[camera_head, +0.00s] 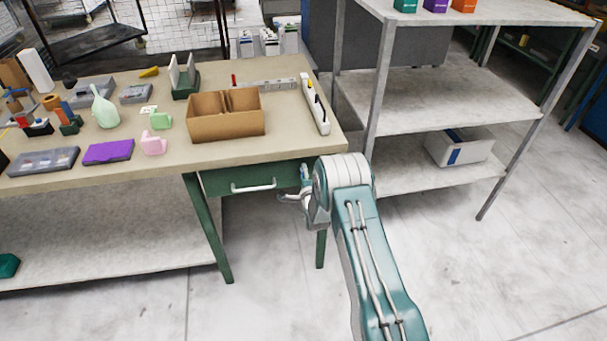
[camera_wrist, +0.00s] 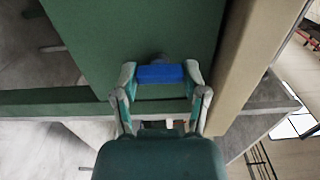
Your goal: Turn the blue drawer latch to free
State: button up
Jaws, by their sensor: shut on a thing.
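The blue drawer latch (camera_wrist: 160,74) is a small bar on the green drawer front, in the middle of the wrist view. My gripper (camera_wrist: 159,76) has a finger at each end of the bar and is shut on it. The latch's mount shows just beyond the bar. In the head view the green drawer (camera_head: 225,182) is under the table's right end, with a white bar handle (camera_head: 254,186). My gripper (camera_head: 290,197) is at the drawer's right side there, and my arm hides much of the latch.
The table (camera_head: 290,148) carries an open cardboard box (camera_head: 226,127), a white power strip (camera_head: 316,108) and several small items. A grey shelf unit (camera_head: 440,95) stands close to the right of my arm, with a white bin (camera_head: 459,147) on its lower shelf. Floor is clear in front.

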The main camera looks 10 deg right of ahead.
jog(key=shift+s+d+f, duration=0.1)
jog(key=shift+d+f, duration=0.1)
jog(key=shift+f, duration=0.05)
jog(key=o, duration=1.2)
jog(key=shift+c, duration=0.2)
jog(key=shift+r, duration=0.1)
jog(key=s, duration=1.1)
jog(key=shift+s, duration=0.4)
